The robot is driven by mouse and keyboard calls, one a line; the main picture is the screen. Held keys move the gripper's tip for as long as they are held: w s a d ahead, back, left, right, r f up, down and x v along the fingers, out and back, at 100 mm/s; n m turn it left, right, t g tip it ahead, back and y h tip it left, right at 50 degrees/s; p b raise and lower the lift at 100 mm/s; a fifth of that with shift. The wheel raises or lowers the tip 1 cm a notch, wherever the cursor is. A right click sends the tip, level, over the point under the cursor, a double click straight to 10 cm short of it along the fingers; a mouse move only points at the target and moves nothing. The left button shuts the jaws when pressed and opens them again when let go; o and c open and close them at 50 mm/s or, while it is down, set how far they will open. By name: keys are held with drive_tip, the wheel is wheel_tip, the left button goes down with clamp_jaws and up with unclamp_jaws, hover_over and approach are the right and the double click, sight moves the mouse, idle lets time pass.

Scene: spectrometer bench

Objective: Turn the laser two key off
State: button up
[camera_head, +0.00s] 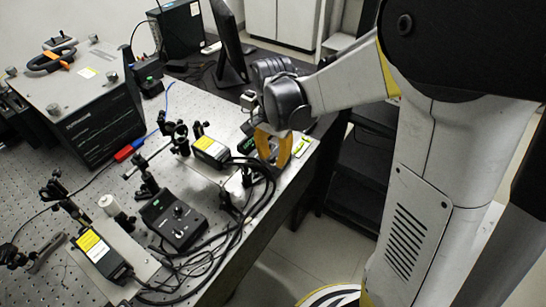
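My gripper (273,158) has orange fingers and points down at the right end of the optical table, over a partly hidden dark box (247,144). The fingers are small and overlap this box, so I cannot tell whether they are open, shut or touching anything. A black laser module with a yellow label (211,149) lies just left of my gripper. A second such module (98,252) is at the lower left. A black control box (174,220) with small knobs stands between them. No key can be made out clearly, and none is legibly marked as laser two.
A large metal-topped instrument (75,90) stands at the left. Optical mounts (176,135) and black cables (235,225) crowd the perforated table (200,108). A monitor (230,45) stands behind. Open floor (290,255) lies right of the table.

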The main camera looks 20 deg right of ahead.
clamp_jaws()
drive_tip(key=shift+n, duration=0.4)
drive_tip(key=n, duration=0.6)
drive_tip(key=shift+n+p, duration=0.3)
drive_tip(key=shift+p, duration=0.1)
drive_tip(key=n, duration=1)
drive_tip(key=shift+p, duration=0.3)
drive_tip(key=shift+n, duration=0.4)
